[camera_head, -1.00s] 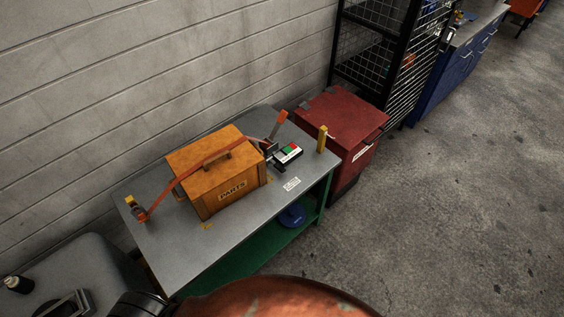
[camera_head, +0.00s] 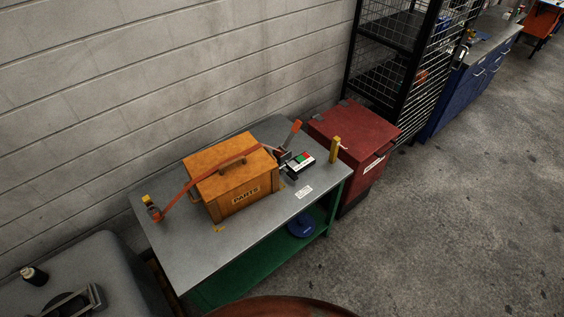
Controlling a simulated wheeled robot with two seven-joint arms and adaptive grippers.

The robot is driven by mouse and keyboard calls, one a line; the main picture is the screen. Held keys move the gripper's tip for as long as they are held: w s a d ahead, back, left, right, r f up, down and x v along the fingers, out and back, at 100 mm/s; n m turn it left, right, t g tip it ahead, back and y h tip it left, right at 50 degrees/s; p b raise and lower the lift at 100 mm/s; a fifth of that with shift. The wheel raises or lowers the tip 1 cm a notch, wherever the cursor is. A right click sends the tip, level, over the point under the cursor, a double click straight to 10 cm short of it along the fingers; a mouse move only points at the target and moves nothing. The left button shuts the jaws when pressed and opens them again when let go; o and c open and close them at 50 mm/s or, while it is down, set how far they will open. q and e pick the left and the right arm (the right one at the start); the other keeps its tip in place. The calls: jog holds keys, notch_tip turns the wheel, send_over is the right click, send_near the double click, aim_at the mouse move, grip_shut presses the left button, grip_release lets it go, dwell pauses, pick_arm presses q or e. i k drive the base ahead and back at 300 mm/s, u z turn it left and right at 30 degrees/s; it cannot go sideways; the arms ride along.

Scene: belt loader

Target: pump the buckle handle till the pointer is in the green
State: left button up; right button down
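On the grey bench (camera_head: 255,222) stands an orange wooden crate (camera_head: 231,177) marked PARTS. An orange strap (camera_head: 182,193) runs over the crate from an anchor (camera_head: 151,208) at the bench's left end to the buckle (camera_head: 283,157) at its right. The orange-tipped buckle handle (camera_head: 295,130) stands up, tilted a little to the right. Beside the buckle sits a small gauge box (camera_head: 300,165) with red and green fields; its pointer is too small to make out. Neither of my grippers is in view.
A yellow post (camera_head: 335,150) stands at the bench's right corner. A red chest (camera_head: 356,138) and black mesh shelving (camera_head: 399,60) stand beyond it. A blue round object (camera_head: 301,224) lies on the green lower shelf. Open floor lies to the right.

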aim_at(297, 125)
jog(key=u, duration=0.35)
jog(key=i, duration=1)
jog(key=z, duration=0.05)
jog(key=k, duration=1.15)
jog(key=z, duration=0.05)
jog(key=i, duration=1.15)
jog(key=u, duration=0.6)
